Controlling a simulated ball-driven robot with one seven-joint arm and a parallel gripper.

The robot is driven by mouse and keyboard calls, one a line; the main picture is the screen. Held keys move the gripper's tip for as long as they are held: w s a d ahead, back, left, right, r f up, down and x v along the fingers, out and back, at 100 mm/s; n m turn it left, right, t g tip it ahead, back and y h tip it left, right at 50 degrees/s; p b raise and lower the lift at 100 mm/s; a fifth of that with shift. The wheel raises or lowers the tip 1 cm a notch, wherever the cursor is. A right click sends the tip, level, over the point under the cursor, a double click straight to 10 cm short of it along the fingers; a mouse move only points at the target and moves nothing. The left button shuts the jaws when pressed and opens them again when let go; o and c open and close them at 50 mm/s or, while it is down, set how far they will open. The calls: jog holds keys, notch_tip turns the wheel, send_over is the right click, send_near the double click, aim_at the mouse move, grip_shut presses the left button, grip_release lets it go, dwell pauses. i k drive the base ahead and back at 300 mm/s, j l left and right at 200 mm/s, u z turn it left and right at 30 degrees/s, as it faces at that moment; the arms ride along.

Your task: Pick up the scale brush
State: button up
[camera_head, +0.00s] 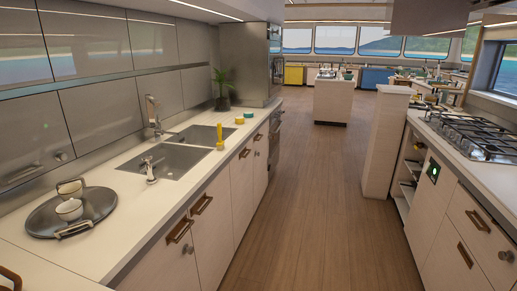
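A yellow upright object (220,137) with a thin stem and a wider foot stands on the left counter, at the front edge of the sink. It looks like the scale brush, but it is too small to be sure. My gripper is not in view.
The left counter (140,222) holds a double sink (168,160), a tap (153,115), a round dark tray (45,215) with cups, a potted plant (223,88) and small yellow and green items (243,118). A gas hob (475,135) is at right. The wooden floor (315,220) between is clear.

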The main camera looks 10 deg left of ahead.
aim_at(221, 146)
jog(key=i+u, duration=0.1)
jog(key=i, duration=0.55)
jog(key=i+l+u, duration=0.1)
jog(key=i, duration=0.5)
jog(key=i+l+u, duration=0.1)
jog(key=i, duration=0.55)
